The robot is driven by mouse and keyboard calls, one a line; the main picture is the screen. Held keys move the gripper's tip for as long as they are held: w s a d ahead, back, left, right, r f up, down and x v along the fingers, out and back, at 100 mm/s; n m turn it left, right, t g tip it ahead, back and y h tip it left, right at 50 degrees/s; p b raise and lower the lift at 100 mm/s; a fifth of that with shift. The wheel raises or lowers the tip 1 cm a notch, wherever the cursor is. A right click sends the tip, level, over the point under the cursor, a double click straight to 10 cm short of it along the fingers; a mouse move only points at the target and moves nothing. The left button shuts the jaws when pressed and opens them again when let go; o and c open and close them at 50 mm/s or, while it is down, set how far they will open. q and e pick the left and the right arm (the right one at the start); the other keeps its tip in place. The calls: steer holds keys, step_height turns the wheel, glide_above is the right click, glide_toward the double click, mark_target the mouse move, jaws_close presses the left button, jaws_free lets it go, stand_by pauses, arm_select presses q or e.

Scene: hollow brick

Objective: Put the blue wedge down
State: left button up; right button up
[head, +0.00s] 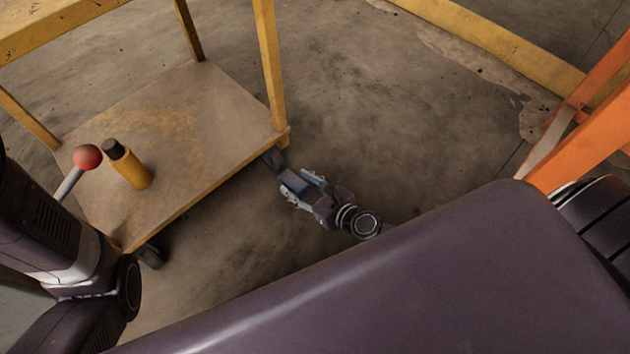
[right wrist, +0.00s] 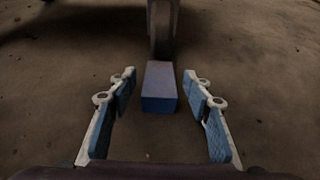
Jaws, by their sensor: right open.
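The blue wedge (right wrist: 159,88) lies on the concrete floor in the middle of the right wrist view, against or just in front of a dark cart wheel (right wrist: 163,28). In the head view the wedge (head: 293,181) shows between the fingers of my right gripper (head: 301,184), close to the cart's near right corner. My right gripper (right wrist: 160,112) is open, with one blue-padded finger on each side of the wedge and a gap on both sides. My left gripper is not in view; only part of my left arm shows at the left edge.
A yellow cart (head: 200,100) stands at the left with a worn lower shelf. A yellow cylinder with a black top (head: 128,165) and a red-knobbed lever (head: 87,157) show by it. Orange beams (head: 590,130) stand at the right. The floor between is clear.

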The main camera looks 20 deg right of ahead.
steer(key=v, duration=1)
steer(key=shift+s, duration=0.15)
